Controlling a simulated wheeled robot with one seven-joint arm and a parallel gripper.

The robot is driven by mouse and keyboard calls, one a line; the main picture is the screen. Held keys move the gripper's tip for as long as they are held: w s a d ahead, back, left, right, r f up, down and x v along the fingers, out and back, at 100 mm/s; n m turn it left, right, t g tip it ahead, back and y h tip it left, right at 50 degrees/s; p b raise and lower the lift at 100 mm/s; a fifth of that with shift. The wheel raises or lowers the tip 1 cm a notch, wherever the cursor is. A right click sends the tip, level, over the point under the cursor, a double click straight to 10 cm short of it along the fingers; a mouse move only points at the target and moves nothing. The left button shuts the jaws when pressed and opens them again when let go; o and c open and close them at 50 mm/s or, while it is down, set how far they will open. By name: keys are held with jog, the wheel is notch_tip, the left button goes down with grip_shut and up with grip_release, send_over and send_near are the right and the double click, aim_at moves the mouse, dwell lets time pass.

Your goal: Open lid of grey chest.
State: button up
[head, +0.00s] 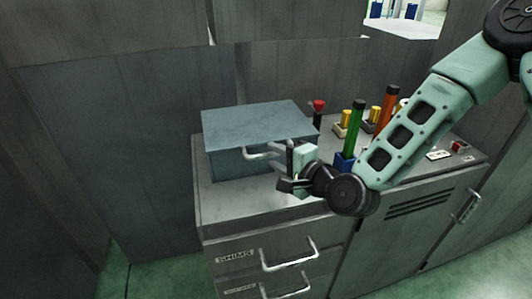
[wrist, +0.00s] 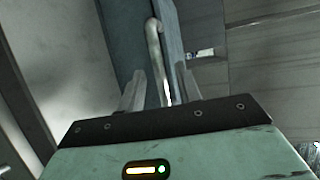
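The grey chest (head: 225,163) stands on the cabinet top at centre left in the head view. Its flat blue-grey lid (head: 255,122) lies shut on it. A pale bar handle (head: 262,155) sticks out from the front; it also shows in the wrist view (wrist: 154,45). My gripper (head: 284,162) is at the right end of this handle. In the wrist view its two fingers (wrist: 160,88) stand apart, one on each side of the handle bar, with small gaps visible. The right end of the handle is hidden behind my gripper in the head view.
The grey cabinet (head: 280,240) has drawers with bar handles in front. A red-topped item (head: 319,106), a green cylinder (head: 355,128) in a blue holder and an orange cylinder (head: 386,112) stand right of the chest, near my arm. Panels rise close behind.

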jog(key=shift+x, duration=2.2)
jog(key=shift+f, duration=0.1)
grip_shut()
jog(key=shift+p, duration=0.3)
